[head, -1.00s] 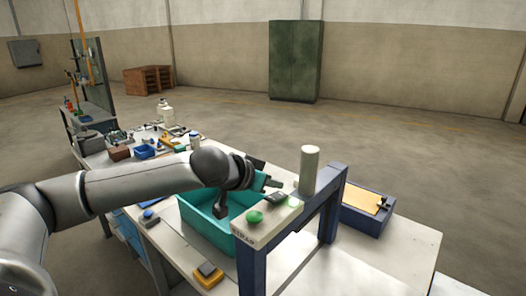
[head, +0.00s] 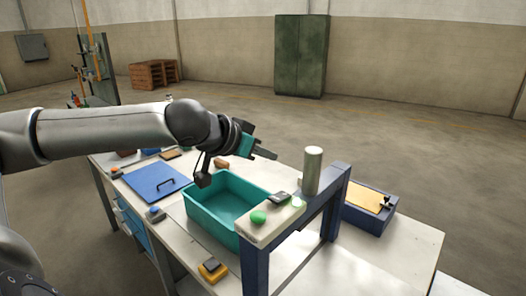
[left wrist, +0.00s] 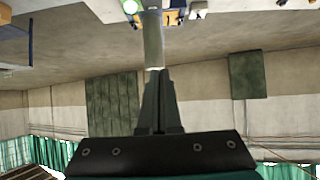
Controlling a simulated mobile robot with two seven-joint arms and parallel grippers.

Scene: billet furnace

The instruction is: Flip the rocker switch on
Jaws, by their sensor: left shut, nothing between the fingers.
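The dark rocker switch (head: 280,197) sits on the pale top of the blue-legged frame, between a green dome button (head: 258,217) and a small bright green lamp (head: 298,202). The lamp looks lit and also glows at the top of the left wrist view (left wrist: 131,6). The rocker's tilt is too small to read. My left gripper (head: 272,155) is shut and empty, raised above and behind the switch, apart from it. In the left wrist view, its closed fingers (left wrist: 158,75) point toward the grey cylinder. My right gripper is not in view.
The upright grey cylinder (head: 313,170) stands on the frame (head: 330,205) near the gripper. A teal bin (head: 213,225) is left of the frame. Air above the bench is free.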

